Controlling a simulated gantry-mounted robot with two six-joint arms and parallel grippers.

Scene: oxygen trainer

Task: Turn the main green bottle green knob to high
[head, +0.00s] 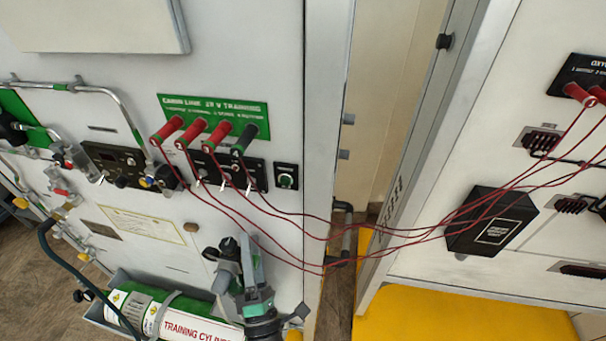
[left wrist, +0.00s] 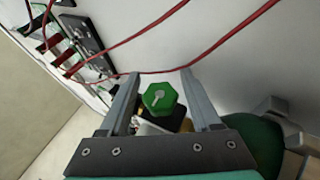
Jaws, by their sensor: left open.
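The green bottle (head: 174,312), with a white band reading TRAINING CYLINDER, lies in a holder low on the panel in the head view. My left gripper (head: 250,252) is at its right end, pointing towards the panel. In the left wrist view, a green six-sided knob (left wrist: 160,98) with a pale mark on its face shows between the two open fingers of my left gripper (left wrist: 161,74). There is a gap on each side, and the fingers do not appear to touch it. The knob is not clear in the head view, where my gripper covers that area. My right gripper is not in view.
Red cables (head: 300,229) hang from plugs on the green-labelled block (head: 215,108) to the right-hand panel and pass close by my left gripper. A black box (head: 490,222) is on that panel. A dark hose (head: 75,262) runs down at the left.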

